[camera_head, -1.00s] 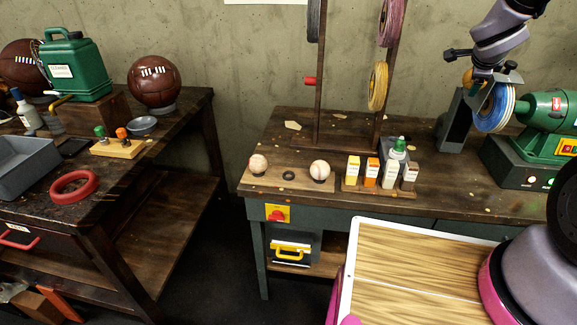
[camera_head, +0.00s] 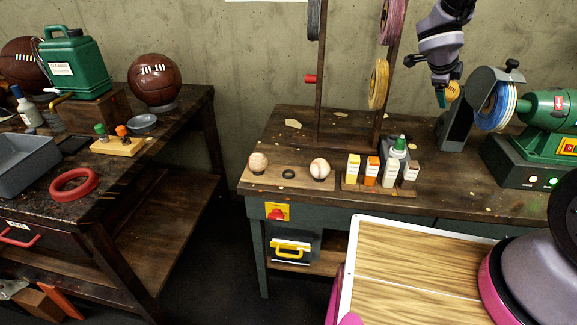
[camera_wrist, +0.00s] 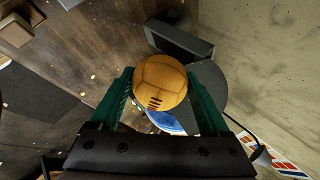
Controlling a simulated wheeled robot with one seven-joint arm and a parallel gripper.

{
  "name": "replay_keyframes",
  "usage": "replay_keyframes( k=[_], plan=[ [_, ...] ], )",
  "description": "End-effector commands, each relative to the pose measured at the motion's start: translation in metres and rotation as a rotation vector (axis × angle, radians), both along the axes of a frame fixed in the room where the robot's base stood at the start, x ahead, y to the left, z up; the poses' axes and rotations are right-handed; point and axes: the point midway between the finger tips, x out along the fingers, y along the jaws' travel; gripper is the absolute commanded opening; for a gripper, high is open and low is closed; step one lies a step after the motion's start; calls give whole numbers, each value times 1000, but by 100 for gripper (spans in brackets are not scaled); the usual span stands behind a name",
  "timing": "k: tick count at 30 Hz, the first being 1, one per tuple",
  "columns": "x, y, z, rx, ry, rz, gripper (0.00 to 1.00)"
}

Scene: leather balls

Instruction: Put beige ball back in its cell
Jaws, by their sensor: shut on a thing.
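My gripper (camera_head: 445,96) hangs above the right workbench, left of the polishing wheel. It is shut on the beige ball (camera_head: 453,91), which shows only in part in the head view. In the wrist view the tan, panelled beige ball (camera_wrist: 160,80) sits between the two green fingers, with dark lacing slots on it. A low wooden holder (camera_head: 304,182) lies at the bench's front left. It carries a white ball (camera_head: 258,162) at its left end and another white ball (camera_head: 320,168) at its right end. Between them is an empty cell with a dark ring (camera_head: 288,174).
A block with several small bottles (camera_head: 378,188) stands right of the holder. A rack with tape rolls (camera_head: 379,84) rises behind. The green grinder (camera_head: 545,118) with its blue-white wheel (camera_head: 495,106) is at right. The bench between holder and rack is mostly clear.

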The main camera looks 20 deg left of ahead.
Motion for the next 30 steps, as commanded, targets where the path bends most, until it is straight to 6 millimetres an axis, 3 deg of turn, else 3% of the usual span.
replay_keyframes(
  k=[2,30],
  plan=[
    [-3,11,-5,0,14,-31,40],
    [-17,43,-24,19,87,-206,40]
  ],
)
